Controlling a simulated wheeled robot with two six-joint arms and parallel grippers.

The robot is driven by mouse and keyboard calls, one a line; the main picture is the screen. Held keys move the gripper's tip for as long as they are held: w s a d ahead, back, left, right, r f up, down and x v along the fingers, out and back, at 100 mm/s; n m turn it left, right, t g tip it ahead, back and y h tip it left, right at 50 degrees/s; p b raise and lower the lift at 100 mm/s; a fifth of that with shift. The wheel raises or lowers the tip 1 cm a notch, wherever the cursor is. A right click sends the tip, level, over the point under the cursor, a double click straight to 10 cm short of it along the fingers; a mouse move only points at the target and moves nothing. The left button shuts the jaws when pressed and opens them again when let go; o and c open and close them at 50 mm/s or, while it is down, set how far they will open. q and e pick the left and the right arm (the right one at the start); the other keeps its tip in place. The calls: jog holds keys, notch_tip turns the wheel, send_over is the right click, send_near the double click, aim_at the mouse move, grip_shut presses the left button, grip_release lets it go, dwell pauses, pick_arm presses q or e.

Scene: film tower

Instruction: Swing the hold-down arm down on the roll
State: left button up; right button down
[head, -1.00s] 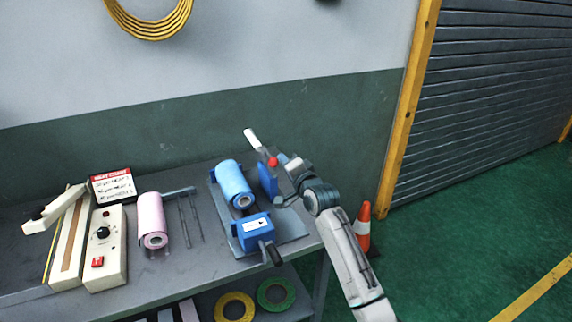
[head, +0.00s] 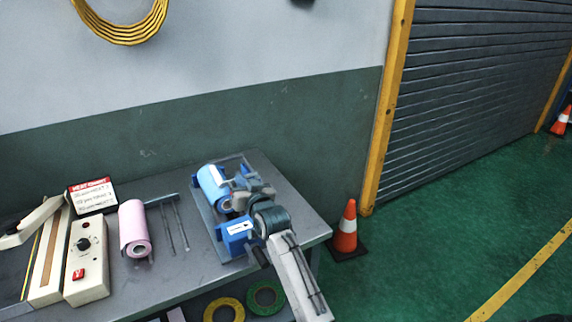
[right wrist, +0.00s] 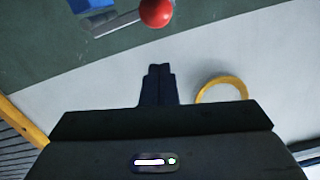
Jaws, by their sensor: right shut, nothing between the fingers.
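The blue film roll (head: 210,187) lies on the blue-and-grey stand (head: 237,240) on the bench, its right side partly covered. My right gripper (head: 232,185) is over the roll's right side, shut and empty; its shut fingers (right wrist: 158,75) show in the right wrist view. There, the hold-down arm's red knob (right wrist: 155,11) is apart from the fingertips, near the top edge, beside a grey bar (right wrist: 115,24). In the head view my gripper hides most of the hold-down arm, so I cannot tell if it touches the roll. My left gripper is not in view.
A pink roll (head: 134,228), thin rods (head: 178,225) and a white heat sealer (head: 88,265) stand left of the stand. Tape rings (head: 266,297) lie on the shelf below. A traffic cone (head: 346,228) stands on the floor to the right.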

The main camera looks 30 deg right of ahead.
jog(key=shift+a+f+n+b, duration=0.15)
jog(key=shift+a+f+n, duration=0.25)
jog(key=shift+f, duration=0.25)
jog(key=shift+a+f+n+b, duration=0.15)
jog(key=shift+a+f+n, duration=0.2)
jog(key=shift+f, duration=0.25)
jog(key=shift+r, duration=0.1)
